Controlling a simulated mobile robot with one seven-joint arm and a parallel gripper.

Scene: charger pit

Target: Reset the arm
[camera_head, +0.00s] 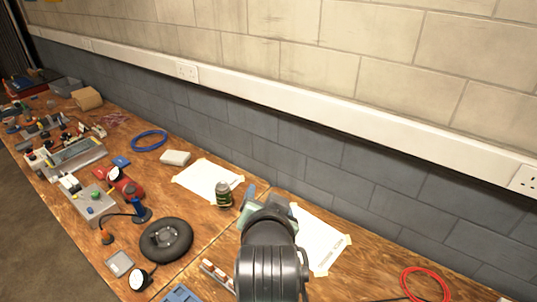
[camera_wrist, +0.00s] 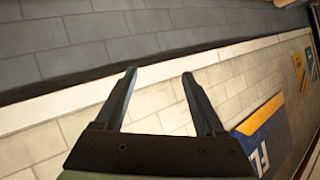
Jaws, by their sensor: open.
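My gripper (camera_wrist: 158,76) shows in the wrist view with its two fingers spread apart and nothing between them. In the head view my arm rises from the bottom centre over the wooden workbench (camera_head: 195,262). The gripper end (camera_head: 270,203) lies over the bench near the wall, in front of a taped white sheet (camera_head: 318,243). The fingertips are hard to make out there.
A dark green jar (camera_head: 224,194) stands just left of my arm, by another taped sheet (camera_head: 198,180). A black ring (camera_head: 166,240), a blue cable coil (camera_head: 150,141) and several tools lie farther left. A red cable coil (camera_head: 425,284) lies at right. The wall (camera_head: 330,150) runs along the bench's back.

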